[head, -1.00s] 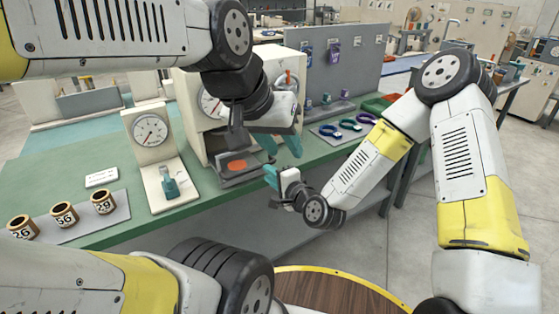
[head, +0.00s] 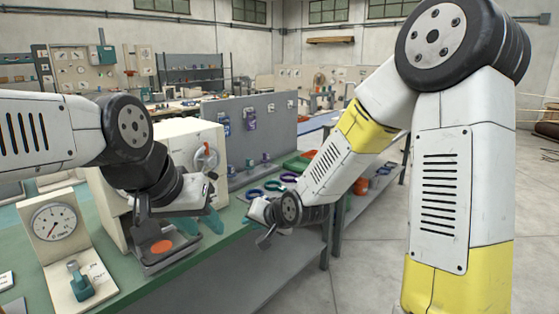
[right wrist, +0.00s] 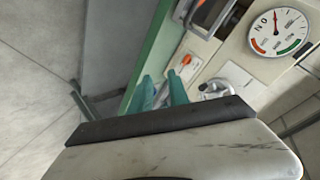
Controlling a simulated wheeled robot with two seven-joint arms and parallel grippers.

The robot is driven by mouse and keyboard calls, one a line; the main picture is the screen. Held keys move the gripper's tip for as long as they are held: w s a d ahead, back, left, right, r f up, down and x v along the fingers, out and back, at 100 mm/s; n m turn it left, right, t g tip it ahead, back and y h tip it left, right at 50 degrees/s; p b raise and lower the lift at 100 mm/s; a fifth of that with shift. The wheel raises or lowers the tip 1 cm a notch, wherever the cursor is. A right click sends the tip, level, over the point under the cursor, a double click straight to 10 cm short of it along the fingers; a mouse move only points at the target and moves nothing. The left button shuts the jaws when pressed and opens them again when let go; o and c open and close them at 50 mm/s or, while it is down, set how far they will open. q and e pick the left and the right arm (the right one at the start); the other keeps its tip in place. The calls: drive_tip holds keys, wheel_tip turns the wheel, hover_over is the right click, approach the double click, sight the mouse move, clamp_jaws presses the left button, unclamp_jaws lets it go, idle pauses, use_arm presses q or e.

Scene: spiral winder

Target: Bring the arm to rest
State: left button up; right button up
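My left gripper (head: 201,221) is in front of the cream machine (head: 112,207), just right of its tray with an orange pad (head: 162,246). Its teal fingers are apart with nothing seen between them. In the right wrist view, the right gripper's two teal fingers (right wrist: 160,90) are apart and empty.
A gauge stand (head: 55,224) with a teal-handled clamp stands at the left of the green bench. Blue and purple rings (head: 272,186) lie behind my right gripper. A grey panel (head: 262,133) stands behind them. The floor (head: 375,262) on the right is open.

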drive_tip(key=s+d+r+n+g+h, duration=0.1)
drive_tip(key=s+d+r+h, duration=0.1)
drive_tip(key=s+d+r, duration=0.55)
drive_tip(key=s+d+r+n+h, duration=0.15)
drive_tip(key=s+d+r, duration=0.35)
drive_tip(key=d, duration=0.6)
drive_tip(key=s+d+r+g, duration=0.1)
drive_tip(key=s+d, duration=0.2)
drive_tip(key=s, duration=0.5)
drive_tip(key=shift+s+d+r+h, duration=0.2)
drive_tip(key=shift+s+h, duration=0.05)
drive_tip(key=shift+h, duration=0.2)
